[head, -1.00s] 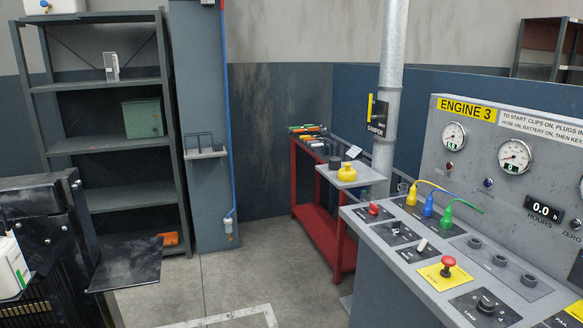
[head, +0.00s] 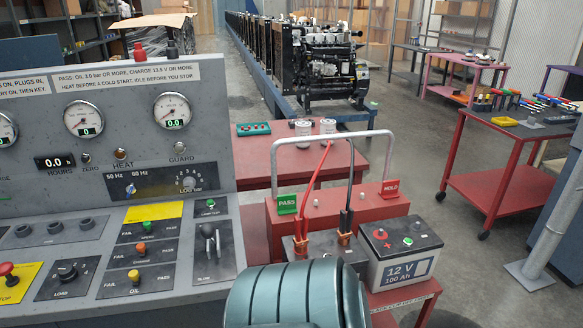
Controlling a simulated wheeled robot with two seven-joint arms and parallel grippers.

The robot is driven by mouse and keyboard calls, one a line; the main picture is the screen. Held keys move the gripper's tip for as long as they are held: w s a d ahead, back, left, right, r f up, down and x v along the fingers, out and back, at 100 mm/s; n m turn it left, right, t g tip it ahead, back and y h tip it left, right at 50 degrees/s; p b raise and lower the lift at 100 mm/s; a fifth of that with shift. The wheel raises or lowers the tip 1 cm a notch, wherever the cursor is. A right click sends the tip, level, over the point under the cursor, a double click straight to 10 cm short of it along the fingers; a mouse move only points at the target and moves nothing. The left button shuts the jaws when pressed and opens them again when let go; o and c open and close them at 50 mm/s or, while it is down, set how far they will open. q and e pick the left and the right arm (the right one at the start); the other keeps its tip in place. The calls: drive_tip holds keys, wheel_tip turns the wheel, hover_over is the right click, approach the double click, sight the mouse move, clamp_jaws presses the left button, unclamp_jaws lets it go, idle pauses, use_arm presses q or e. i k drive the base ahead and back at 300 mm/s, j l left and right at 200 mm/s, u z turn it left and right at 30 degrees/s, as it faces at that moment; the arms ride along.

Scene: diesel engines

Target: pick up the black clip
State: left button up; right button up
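The black clip (head: 345,234) shows in the head view near the bottom middle, at the lower end of a black cable, with copper-coloured jaws pointing down. It stands on a dark block (head: 322,250) to the left of the white and black battery (head: 402,260). A red clip (head: 300,243) on a red cable stands just left of it, also with copper jaws. The lower part of the dark block is hidden. I cannot tell exactly what the jaws grip. Neither of my grippers is in view.
A red unit (head: 330,210) with a grey handle (head: 332,138) and PASS and HOLD signs stands right behind the clips. The grey control panel (head: 120,200) fills the left. A red trolley (head: 492,180) stands at the right. Floor (head: 395,120) is open between them.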

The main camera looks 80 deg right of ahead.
sight(344, 231)
drive_tip(key=z, duration=3.05)
drive_tip(key=i+l+u, duration=0.2)
drive_tip(key=i+l, duration=0.8)
drive_tip(key=i, duration=0.05)
